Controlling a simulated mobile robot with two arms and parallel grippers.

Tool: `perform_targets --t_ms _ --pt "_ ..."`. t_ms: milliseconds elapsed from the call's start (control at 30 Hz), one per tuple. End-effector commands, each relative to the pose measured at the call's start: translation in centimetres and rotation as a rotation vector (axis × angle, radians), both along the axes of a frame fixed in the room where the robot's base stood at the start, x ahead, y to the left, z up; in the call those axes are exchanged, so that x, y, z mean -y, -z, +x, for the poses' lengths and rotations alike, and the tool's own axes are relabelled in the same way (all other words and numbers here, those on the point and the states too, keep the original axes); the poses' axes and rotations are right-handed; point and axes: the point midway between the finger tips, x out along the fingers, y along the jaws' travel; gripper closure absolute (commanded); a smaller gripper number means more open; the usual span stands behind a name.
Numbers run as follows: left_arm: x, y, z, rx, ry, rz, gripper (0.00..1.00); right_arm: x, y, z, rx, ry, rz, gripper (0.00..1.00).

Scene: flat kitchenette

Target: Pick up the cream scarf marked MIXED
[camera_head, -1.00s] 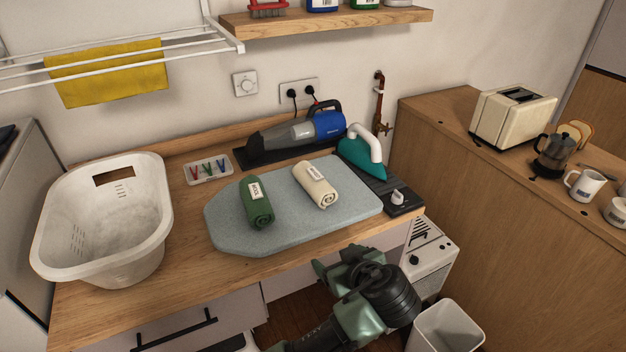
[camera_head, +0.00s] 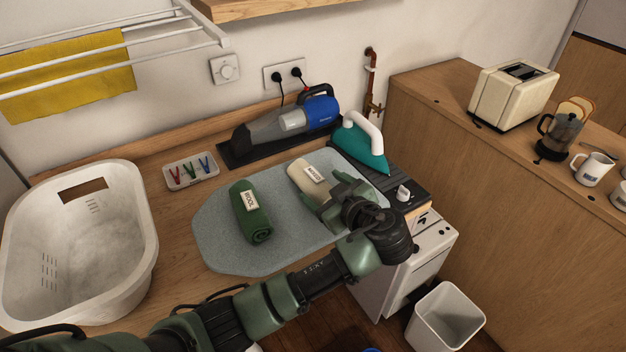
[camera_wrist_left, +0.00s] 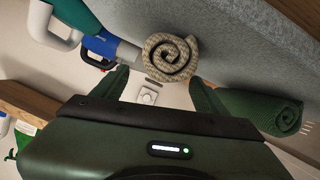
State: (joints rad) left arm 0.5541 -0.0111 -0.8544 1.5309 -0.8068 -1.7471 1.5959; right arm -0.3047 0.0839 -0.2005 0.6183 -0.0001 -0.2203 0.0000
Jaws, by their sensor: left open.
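The cream scarf (camera_head: 307,178), rolled up with a white label, lies on the grey ironing pad (camera_head: 215,228). The label appears to read MIXED. My left gripper (camera_head: 338,195) is open at the scarf's near right end and hides part of it. In the left wrist view, the scarf's spiral end (camera_wrist_left: 171,57) shows ahead, between the open fingers (camera_wrist_left: 158,88). I cannot tell whether the fingers touch it. A green rolled scarf (camera_head: 251,212) labelled WOOL lies to its left on the pad; it also shows in the left wrist view (camera_wrist_left: 255,108). My right gripper is not in view.
A teal iron (camera_head: 362,150) stands just behind and right of the cream scarf. A handheld vacuum (camera_head: 290,122) lies behind the pad, near a tray of coloured pegs (camera_head: 191,171). A white basket (camera_head: 80,285) stands at left, a bin (camera_head: 445,318) on the floor at right.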

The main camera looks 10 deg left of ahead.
Motion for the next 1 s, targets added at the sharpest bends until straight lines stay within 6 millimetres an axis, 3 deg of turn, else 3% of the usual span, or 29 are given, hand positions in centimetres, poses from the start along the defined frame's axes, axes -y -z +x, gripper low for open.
perform_targets --t_ms 200,400,600,633,800,833,1000 --pt "-2.0 1.1 2.1 -0.002 -0.002 0.005 0.26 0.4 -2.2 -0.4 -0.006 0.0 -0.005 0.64" --pt "-3.0 2.2 3.3 -0.001 0.001 0.001 0.26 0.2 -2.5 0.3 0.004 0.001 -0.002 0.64" --pt "-3.0 2.3 3.4 -0.001 0.001 0.0 0.26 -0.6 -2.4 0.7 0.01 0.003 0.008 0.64" --pt "-3.0 2.3 3.4 -0.001 0.001 0.0 0.29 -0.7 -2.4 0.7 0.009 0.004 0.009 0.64" --pt "-3.0 2.3 3.4 -0.001 0.001 0.0 0.76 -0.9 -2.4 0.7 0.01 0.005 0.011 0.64" --pt "-3.0 2.3 3.4 -0.001 0.002 0.0 0.81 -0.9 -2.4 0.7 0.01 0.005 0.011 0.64" --pt "-3.0 2.3 3.4 -0.001 0.001 0.0 0.81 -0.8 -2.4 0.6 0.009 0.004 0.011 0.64"
